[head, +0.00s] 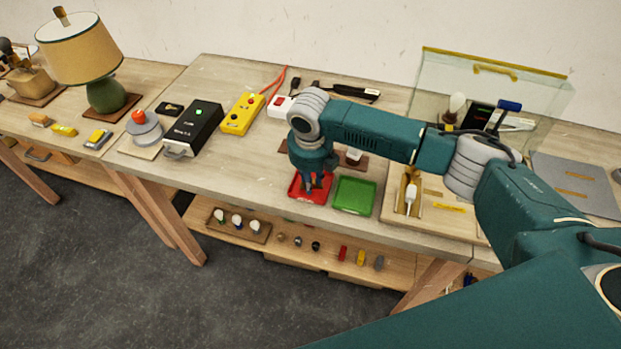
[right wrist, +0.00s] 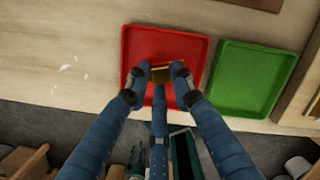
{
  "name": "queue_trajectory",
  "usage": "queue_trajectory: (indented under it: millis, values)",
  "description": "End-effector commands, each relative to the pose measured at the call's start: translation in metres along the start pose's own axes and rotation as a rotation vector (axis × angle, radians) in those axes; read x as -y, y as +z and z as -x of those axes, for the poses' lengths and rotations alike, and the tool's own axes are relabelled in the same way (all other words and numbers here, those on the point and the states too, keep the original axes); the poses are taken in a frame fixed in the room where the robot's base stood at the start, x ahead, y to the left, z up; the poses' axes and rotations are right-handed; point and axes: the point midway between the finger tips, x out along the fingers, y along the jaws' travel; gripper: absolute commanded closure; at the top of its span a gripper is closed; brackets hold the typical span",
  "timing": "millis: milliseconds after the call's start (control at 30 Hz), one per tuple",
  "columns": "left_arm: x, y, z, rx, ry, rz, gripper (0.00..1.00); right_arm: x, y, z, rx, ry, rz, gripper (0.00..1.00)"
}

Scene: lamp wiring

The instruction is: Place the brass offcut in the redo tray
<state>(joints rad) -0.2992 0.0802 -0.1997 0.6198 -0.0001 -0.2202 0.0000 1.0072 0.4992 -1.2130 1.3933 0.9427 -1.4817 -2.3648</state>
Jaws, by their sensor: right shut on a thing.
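My right gripper (head: 314,186) points down over the red tray (head: 297,195), which I take as the redo tray. In the right wrist view the fingertips (right wrist: 161,70) are shut on the brass offcut (right wrist: 162,74), a small gold-coloured piece held between them. The offcut shows over the inside of the red tray (right wrist: 136,40); whether it touches the tray floor I cannot tell. In the head view the gripper hides the offcut. My left gripper is in neither view.
A green tray (head: 354,196) stands close to the right of the red one; it also shows in the right wrist view (right wrist: 250,80). A yellow box (head: 242,114) and a black box (head: 193,130) stand to the left. Bench top left of the red tray is clear.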

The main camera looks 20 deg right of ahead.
Motion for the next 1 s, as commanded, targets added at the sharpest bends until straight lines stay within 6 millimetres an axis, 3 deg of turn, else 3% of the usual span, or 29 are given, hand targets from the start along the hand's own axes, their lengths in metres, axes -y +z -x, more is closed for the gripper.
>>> queue_trajectory:
  millis: [467,1000]
  values:
    - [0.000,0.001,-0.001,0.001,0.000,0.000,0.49,0.000,0.001,0.007,0.002,0.002,0.000,0.69]
    - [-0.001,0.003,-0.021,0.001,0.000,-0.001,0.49,-0.001,0.001,0.108,0.002,0.002,0.000,0.69]
